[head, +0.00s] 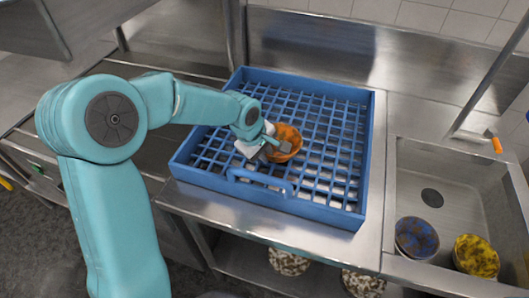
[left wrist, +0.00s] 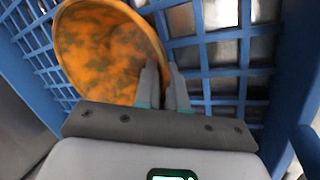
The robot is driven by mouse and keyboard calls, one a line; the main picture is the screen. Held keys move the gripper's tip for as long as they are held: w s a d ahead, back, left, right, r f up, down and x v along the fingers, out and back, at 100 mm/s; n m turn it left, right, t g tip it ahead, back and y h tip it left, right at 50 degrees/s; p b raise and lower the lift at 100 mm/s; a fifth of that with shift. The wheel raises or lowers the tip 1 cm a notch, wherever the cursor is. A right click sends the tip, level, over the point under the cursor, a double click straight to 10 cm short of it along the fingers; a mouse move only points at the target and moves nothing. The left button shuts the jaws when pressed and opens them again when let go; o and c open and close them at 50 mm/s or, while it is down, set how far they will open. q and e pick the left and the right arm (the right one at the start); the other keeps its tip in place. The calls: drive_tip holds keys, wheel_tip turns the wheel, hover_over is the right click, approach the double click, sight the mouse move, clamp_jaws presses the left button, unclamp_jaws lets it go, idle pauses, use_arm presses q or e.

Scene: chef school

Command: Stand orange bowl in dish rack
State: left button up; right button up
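The orange bowl (head: 287,133), mottled with dark patches, is in the blue dish rack (head: 335,150), left of its middle. In the left wrist view the bowl (left wrist: 98,48) appears tilted, with its open side facing the camera, over the rack's grid (left wrist: 228,50). My left gripper (head: 277,148) is at the bowl's near side. Its two fingers (left wrist: 163,88) are close together with the bowl's rim between them. Whether the bowl's underside rests on the grid or between its bars is hidden. My right gripper is out of view.
A metal sink (head: 432,170) to the right holds a blue patterned bowl (head: 416,238) and a yellow bowl (head: 476,255). Speckled bowls (head: 289,261) sit on the shelf below. The rack has raised walls and a front handle (head: 260,181); its right side is empty.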

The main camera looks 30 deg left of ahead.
use_arm(q)
drive_tip(key=o, duration=0.3)
drive_tip(key=shift+w, duration=0.15)
drive_tip(key=shift+r+p, duration=0.25)
drive_tip(key=shift+p, duration=0.05)
drive_tip(key=v, duration=1.2)
drive_tip(key=shift+f, duration=0.1)
